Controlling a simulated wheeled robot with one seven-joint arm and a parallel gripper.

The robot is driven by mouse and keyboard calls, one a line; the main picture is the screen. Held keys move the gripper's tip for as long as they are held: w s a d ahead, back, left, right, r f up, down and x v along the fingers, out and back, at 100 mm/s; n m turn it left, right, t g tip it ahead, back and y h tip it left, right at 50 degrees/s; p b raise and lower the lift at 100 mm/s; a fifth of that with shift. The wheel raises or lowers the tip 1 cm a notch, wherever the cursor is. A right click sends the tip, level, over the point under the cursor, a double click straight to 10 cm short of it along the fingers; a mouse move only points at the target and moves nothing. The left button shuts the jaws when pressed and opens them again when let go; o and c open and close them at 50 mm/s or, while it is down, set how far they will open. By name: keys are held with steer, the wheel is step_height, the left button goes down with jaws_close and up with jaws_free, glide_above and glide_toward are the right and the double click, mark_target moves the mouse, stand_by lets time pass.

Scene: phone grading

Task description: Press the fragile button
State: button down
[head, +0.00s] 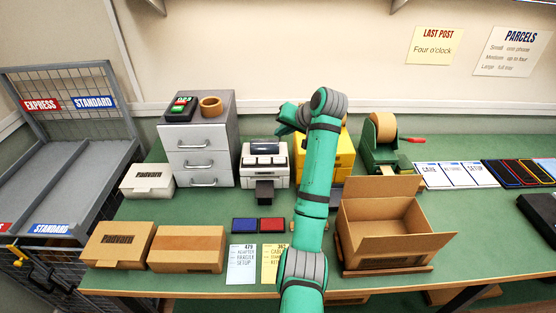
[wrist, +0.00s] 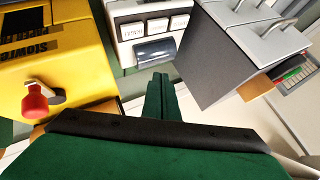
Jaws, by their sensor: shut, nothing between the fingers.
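A white label printer (head: 283,178) stands on the green bench, with a dark screen at its back and a row of three white buttons (head: 265,161) in front of the screen. In the wrist view the buttons (wrist: 155,25) show upside down, beyond the screen (wrist: 156,50). Their lettering is too small to tell which is fragile. My gripper (head: 282,127) is shut and empty, above and behind the printer. In the wrist view the fingertips (wrist: 160,77) show just short of the screen, apart from the buttons.
Grey drawers (head: 197,145) stand left of the printer. A yellow machine (wrist: 45,75) with a red knob (wrist: 36,100) stands on its other side, partly behind my arm. An open carton (head: 385,235), a tape dispenser (head: 383,145) and closed boxes (head: 188,250) are around. Two cards (head: 241,270) lie in front.

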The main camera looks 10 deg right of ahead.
mark_target(281, 161)
steer(key=shift+f, duration=4.25)
steer(key=shift+w, duration=0.1)
steer(key=shift+d, duration=0.15)
steer(key=shift+a+f, duration=0.2)
steer(key=shift+f, duration=0.2)
steer(key=shift+w+d+f, duration=0.1)
